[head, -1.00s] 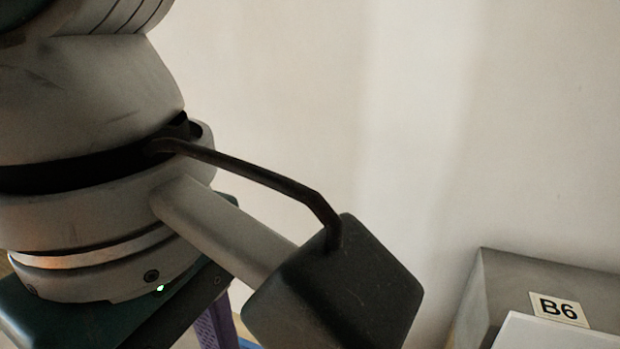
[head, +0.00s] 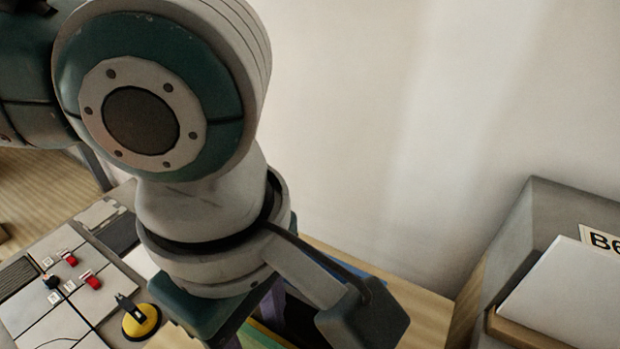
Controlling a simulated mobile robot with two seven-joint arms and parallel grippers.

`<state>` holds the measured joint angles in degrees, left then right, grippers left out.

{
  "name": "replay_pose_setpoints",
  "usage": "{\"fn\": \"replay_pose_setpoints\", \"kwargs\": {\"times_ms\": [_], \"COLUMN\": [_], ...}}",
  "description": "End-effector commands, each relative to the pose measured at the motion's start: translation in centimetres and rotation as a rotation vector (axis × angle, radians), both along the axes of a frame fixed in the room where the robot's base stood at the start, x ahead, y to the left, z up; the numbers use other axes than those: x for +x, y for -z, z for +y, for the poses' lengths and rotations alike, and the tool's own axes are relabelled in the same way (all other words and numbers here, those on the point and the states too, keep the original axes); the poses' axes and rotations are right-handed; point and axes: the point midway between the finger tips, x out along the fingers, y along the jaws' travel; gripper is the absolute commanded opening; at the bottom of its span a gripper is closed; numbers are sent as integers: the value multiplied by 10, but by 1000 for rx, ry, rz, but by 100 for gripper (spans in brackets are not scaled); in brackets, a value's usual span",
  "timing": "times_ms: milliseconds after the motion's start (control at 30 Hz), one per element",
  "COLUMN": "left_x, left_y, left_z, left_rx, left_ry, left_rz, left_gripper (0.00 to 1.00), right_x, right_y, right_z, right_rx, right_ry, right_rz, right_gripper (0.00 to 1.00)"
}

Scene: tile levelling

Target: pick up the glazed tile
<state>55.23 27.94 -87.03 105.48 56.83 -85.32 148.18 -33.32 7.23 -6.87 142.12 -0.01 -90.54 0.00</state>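Several pale square tiles (head: 40,318) lie on a work surface at the lower left of the head view, with small red clips (head: 92,281) and a black knob (head: 52,282) on them. I cannot tell which of the pale pieces is the glazed tile. A yellow round suction lifter (head: 141,321) with a black handle sits at the right side of the tiles. An arm of mine fills the middle. My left gripper (head: 250,318) shows as a teal body and dark purple parts right of the lifter; its fingertips are hidden or cut off. My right gripper is out of view.
A grey box marked B6 (head: 530,215) stands at the right, with a white panel (head: 572,292) on a wooden ledge at its front. A pale wall is behind. Green and blue items lie partly hidden below my arm. Bare wooden surface (head: 428,312) shows left of the box.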

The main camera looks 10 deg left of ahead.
Motion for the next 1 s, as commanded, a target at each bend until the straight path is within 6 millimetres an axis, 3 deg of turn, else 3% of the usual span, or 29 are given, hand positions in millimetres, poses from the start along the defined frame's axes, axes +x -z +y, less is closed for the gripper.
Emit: {"fn": "replay_pose_setpoints", "kwargs": {"times_ms": [67, 433, 1000], "left_x": [0, 0, 0], "left_y": [0, -1, -1], "left_z": [0, 0, 0], "left_rx": [0, 0, 0], "left_ry": [0, 0, 0], "left_rz": [0, 0, 0], "left_gripper": [42, 0, 0], "right_x": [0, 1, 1], "right_y": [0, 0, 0], "right_z": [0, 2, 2], "right_rx": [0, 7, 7], "right_ry": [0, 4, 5], "right_rz": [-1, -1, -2], "right_gripper": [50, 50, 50]}}
